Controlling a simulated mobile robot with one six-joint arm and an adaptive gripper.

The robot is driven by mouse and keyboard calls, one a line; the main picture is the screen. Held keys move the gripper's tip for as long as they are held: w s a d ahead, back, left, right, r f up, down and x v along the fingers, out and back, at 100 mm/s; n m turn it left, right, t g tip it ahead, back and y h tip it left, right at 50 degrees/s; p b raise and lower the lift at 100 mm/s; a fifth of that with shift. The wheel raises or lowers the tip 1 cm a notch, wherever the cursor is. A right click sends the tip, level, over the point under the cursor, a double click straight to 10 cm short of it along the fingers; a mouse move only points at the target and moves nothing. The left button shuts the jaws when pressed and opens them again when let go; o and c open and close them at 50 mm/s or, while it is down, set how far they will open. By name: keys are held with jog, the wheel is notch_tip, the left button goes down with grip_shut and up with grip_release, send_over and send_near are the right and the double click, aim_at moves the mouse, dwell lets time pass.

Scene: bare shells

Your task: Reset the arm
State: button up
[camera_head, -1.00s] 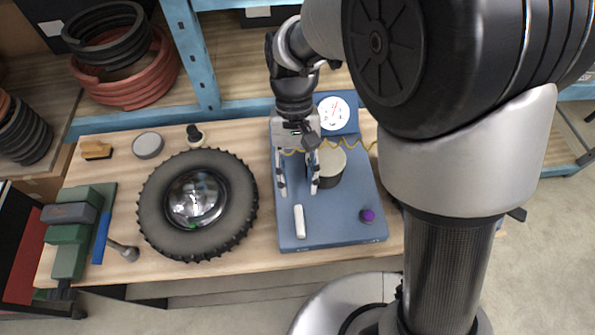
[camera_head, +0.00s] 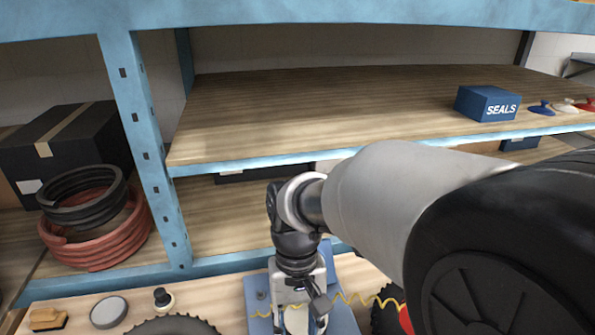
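My gripper (camera_head: 300,322) hangs at the bottom edge of the head view, over the blue board (camera_head: 258,308) on the wooden bench (camera_head: 70,291). Its fingertips are cut off by the frame's lower edge, so I cannot see whether they are apart. My arm reaches in from the right and hides much of the lower right of the view. A pale round object shows partly behind the gripper. A yellow coiled cord (camera_head: 362,298) runs to the right of the gripper.
A blue shelf frame (camera_head: 143,140) stands behind the bench. Its upper shelf (camera_head: 330,105) is mostly clear, with a blue SEALS box (camera_head: 487,103) at the right. Black and red hoses (camera_head: 100,245) and a black box (camera_head: 65,150) sit left. A tire (camera_head: 172,326) lies at the bottom.

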jog(key=s+d+r+m+t+b, duration=0.1)
jog(key=s+d+t+b, duration=0.1)
jog(key=d, duration=0.5)
jog(key=s+d+r+m+t+b, duration=0.1)
jog(key=s+d+r+t+b, duration=0.1)
jog(key=s+d+t, duration=0.3)
jog(key=shift+s+d+r+t, duration=0.25)
jog(key=shift+s+d+t, duration=0.05)
jog(key=shift+s+d, duration=0.85)
